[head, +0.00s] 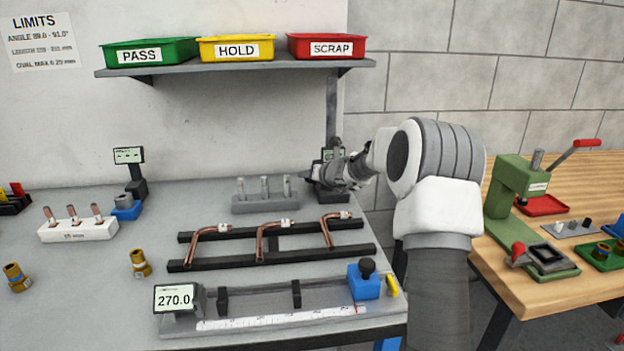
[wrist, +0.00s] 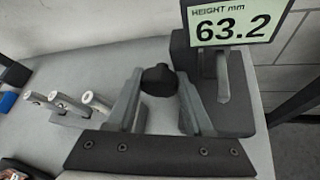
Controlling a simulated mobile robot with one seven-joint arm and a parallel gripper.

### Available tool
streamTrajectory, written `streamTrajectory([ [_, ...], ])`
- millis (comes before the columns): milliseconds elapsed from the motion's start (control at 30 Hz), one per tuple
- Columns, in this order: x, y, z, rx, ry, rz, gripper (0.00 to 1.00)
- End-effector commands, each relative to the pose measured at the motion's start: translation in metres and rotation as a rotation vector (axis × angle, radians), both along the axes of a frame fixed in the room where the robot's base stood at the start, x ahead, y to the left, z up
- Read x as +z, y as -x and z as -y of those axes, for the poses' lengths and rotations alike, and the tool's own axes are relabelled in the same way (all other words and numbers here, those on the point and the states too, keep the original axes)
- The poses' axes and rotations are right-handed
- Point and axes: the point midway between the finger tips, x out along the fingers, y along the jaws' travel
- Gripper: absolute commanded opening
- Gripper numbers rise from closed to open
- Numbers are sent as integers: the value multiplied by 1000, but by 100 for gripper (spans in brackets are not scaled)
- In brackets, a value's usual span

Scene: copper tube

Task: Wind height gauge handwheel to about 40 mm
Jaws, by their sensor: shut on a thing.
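The black handwheel knob (wrist: 159,79) sits between the fingertips of my gripper (wrist: 158,85). My gripper is shut on this knob. In the head view my gripper (head: 318,177) reaches the gauge from the right, its fingertips too small to make out.
A grey block with several upright pins (head: 265,195) stands left of the gauge. Bent copper tubes (head: 270,235) rest on black rails in front. A measuring fixture with a display reading 270.0 (head: 174,300) lies at the bench front. A shelf (head: 235,67) with three trays hangs above.

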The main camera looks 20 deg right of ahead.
Motion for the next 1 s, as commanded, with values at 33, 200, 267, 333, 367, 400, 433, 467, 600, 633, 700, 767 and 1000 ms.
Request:
streamTrajectory([
  [33, 1, -1, -3, 5, 46, -5, 0],
  [200, 1, -1, -4, 6, 205, -37, 0],
  [267, 1, -1, -4, 6, 261, -49, 0],
  [333, 1, -1, -5, 6, 316, -60, 0],
  [367, 1, -1, -4, 6, 336, -64, 0],
  [400, 1, -1, -4, 5, 363, -70, 0],
  [433, 1, -1, -5, 7, 381, -74, 0],
  [467, 1, -1, -4, 7, 401, -78, 0],
  [600, 1, -1, -3, 5, 487, -96, 0],
  [633, 1, -1, -3, 4, 507, -100, 0],
  [700, 1, -1, -4, 5, 553, -109, 0],
  [767, 1, -1, -5, 6, 598, -118, 0],
  [1000, 0, -1, -6, 8, 822, -164, 0],
])
